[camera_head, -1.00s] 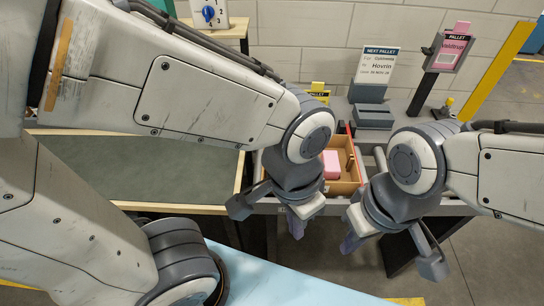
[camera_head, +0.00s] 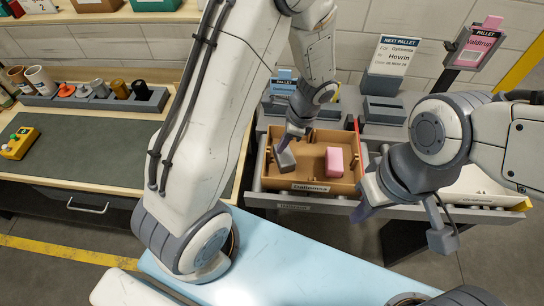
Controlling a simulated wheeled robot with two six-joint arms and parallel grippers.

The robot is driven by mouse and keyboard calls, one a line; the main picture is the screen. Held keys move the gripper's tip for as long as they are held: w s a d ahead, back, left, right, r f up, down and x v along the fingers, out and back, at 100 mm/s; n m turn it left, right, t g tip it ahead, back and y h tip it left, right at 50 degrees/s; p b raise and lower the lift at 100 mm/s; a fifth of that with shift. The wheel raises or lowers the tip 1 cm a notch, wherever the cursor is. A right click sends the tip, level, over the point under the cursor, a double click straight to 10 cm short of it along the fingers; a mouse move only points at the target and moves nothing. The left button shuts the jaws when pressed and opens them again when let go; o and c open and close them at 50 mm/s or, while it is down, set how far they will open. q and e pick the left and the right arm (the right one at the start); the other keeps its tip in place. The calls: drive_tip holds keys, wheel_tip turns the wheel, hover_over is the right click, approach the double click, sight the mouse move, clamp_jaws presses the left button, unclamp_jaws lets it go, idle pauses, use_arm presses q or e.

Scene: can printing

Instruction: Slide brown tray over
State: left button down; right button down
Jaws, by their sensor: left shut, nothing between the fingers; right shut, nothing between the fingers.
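The brown tray (camera_head: 309,188) is an open box with a white label on its front wall. It sits on a grey roller rack at the centre right. A pink block (camera_head: 334,161) lies inside it. My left gripper (camera_head: 286,157) reaches down from behind into or over the left part of the tray, shut and empty; whether it touches the tray I cannot tell. My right gripper (camera_head: 362,210) is shut and empty just off the tray's front right corner. My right wrist hides part of the rack there.
A white tray (camera_head: 478,188) stands on the rack to the right, partly hidden by my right arm. Behind are a "NEXT PALLET" sign (camera_head: 391,55) and a pink card holder (camera_head: 476,45). The left workbench (camera_head: 80,148) holds several cups and a yellow control box (camera_head: 19,143).

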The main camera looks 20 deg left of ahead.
sight(267, 169)
use_arm(q)
drive_tip(key=x, duration=1)
drive_tip(key=shift+a+f, duration=0.2)
drive_tip(key=shift+a, duration=0.1)
